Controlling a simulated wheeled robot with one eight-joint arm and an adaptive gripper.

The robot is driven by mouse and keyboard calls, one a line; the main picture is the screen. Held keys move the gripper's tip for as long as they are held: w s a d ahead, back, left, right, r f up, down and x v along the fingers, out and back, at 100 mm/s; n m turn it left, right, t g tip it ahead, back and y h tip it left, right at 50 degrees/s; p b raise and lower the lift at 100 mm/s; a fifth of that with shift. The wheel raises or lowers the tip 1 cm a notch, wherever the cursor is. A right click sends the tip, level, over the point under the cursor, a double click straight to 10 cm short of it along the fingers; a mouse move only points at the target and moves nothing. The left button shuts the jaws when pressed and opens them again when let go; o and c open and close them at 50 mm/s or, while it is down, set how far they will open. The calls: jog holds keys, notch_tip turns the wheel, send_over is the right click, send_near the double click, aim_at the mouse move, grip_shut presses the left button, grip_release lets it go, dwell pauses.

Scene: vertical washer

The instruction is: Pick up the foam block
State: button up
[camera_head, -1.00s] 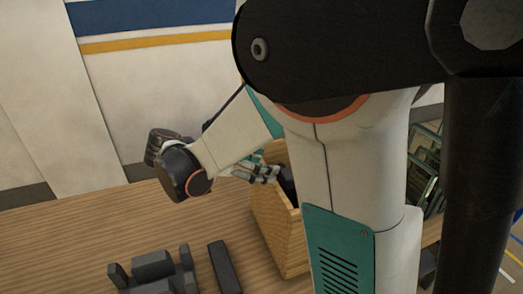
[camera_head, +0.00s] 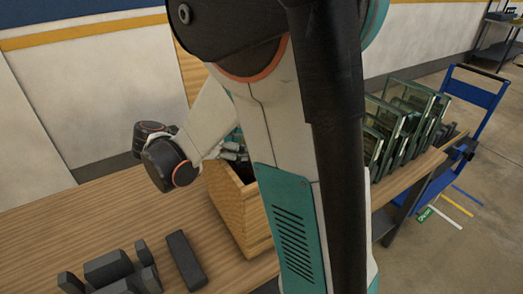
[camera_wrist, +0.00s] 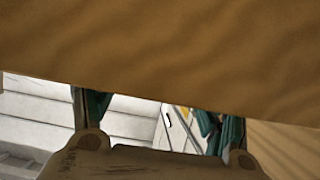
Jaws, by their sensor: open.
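I cannot surely pick out the foam block. Dark grey pieces lie on the wooden table at the lower left of the head view: a long bar (camera_head: 186,260) and a chunkier group (camera_head: 115,272). My gripper (camera_head: 235,152) is at the top of an open wooden box (camera_head: 235,208), mostly hidden behind my arm. A dark thing shows inside the box, too covered to name. In the wrist view my two fingers (camera_wrist: 158,112) stand wide apart with nothing seen between them. A large brown surface, perhaps the box wall, covers the top and hides their tips.
The wooden table (camera_head: 60,240) has bare room left of the box. Framed glass panels (camera_head: 400,120) stand in a row at the right end of the table. A blue cart (camera_head: 480,100) stands on the floor beyond. A white wall (camera_head: 80,100) is behind.

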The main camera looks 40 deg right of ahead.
jog(key=b+x, duration=0.1)
jog(key=x, duration=0.4)
jog(key=shift+s+r+b, duration=0.1)
jog(key=shift+r+b, duration=0.05)
jog(key=shift+b, duration=0.25)
jog(key=shift+c, duration=0.5)
jog(key=c, duration=0.9)
